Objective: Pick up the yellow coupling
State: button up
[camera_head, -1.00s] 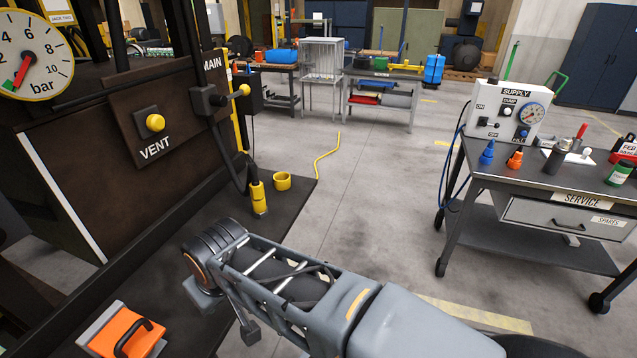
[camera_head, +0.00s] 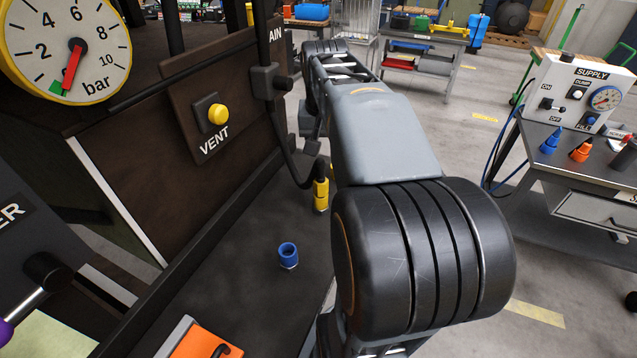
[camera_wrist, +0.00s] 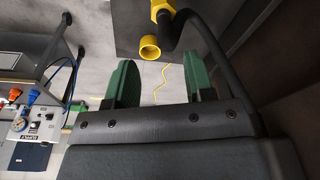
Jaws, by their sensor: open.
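The yellow coupling (camera_head: 321,194) is on the end of a black hose and stands upright on the dark deck, left of my arm in the head view. In the wrist view the coupling (camera_wrist: 161,9) is cut by the top edge, with the hose curving down to the right. A separate yellow ring or cup (camera_wrist: 149,48) lies near it, just beyond the fingertips in the picture. My gripper (camera_wrist: 159,76) has two green fingers spread apart, with nothing between them. In the head view my gripper is hidden by my arm.
A blue fitting (camera_head: 288,254) stands on the deck nearer me. The dark panel with the VENT button (camera_head: 218,114) and gauge (camera_head: 72,50) rises on the left. The service cart (camera_head: 560,190) stands on the right, with open floor between.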

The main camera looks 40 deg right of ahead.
aim_at(321, 168)
jog(key=f, duration=0.4)
jog(key=shift+w, duration=0.35)
jog(key=shift+w+d+f+p, duration=0.15)
jog(key=shift+f+p, duration=0.1)
jog(key=shift+f, duration=0.65)
jog(key=shift+w+f+p, duration=0.1)
jog(key=shift+f+p, duration=0.15)
jog(key=shift+f, duration=0.65)
jog(key=shift+w+d+f+p, duration=0.15)
jog(key=shift+f+p, duration=0.1)
jog(key=shift+f, duration=0.65)
grip_shut()
